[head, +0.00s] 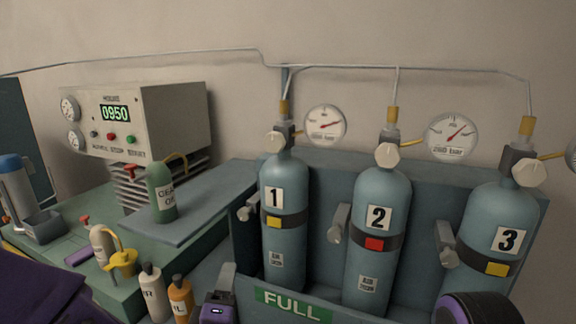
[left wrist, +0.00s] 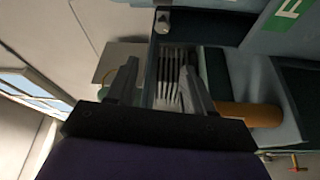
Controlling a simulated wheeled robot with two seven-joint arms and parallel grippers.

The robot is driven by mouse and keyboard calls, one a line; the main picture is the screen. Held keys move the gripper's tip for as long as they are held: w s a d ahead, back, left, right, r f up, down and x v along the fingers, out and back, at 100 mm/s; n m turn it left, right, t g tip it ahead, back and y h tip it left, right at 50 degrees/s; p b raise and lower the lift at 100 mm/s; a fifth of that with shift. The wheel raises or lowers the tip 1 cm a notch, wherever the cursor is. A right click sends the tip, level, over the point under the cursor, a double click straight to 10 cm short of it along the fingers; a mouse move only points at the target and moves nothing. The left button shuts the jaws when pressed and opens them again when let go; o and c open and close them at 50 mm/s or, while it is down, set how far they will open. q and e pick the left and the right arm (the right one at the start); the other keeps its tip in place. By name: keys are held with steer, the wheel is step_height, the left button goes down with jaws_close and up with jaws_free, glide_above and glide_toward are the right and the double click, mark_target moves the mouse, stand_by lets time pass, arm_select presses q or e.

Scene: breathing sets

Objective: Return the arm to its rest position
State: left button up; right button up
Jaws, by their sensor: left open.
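My left gripper (head: 222,283) shows at the bottom of the head view, in front of the rack's left end, with a grey finger and a purple body. In the left wrist view its two fingers (left wrist: 159,68) stand apart with nothing held between them. The rack's green FULL label (head: 293,304) is to its right, and it also shows in the left wrist view (left wrist: 290,12). An orange bottle (head: 181,298) stands just left of the gripper in the head view. My right gripper does not show.
Three blue cylinders, 1 (head: 285,238), 2 (head: 376,255) and 3 (head: 487,255), stand in the rack with gauges above. A green bottle (head: 161,194) stands on a raised plate near the compressor (head: 165,112).

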arm_select(q)
steer(key=s+a+f+m+g, duration=0.3)
steer(key=f, duration=0.5)
steer(key=s+a+f+m+g, duration=0.2)
steer(key=s+a+f+g, duration=0.1)
steer(key=f, duration=0.5)
steer(key=s+a+f+m+g, duration=0.2)
steer(key=s+f+m, duration=0.1)
steer(key=f, duration=0.5)
steer(key=s+a+f+g+y, duration=0.1)
steer(key=s+a+f+g, duration=0.2)
steer(key=s, duration=0.7)
steer(key=s+a+f+m+g+y, duration=0.1)
steer(key=s+a+f+g+y, duration=0.1)
steer(key=s+a+f+g, duration=0.2)
steer(key=s+a+f, duration=0.3)
steer(key=s+f, duration=0.3)
steer(key=s, duration=0.1)
steer(key=shift+a+f+m, duration=0.15)
steer(key=shift+f+m, duration=0.15)
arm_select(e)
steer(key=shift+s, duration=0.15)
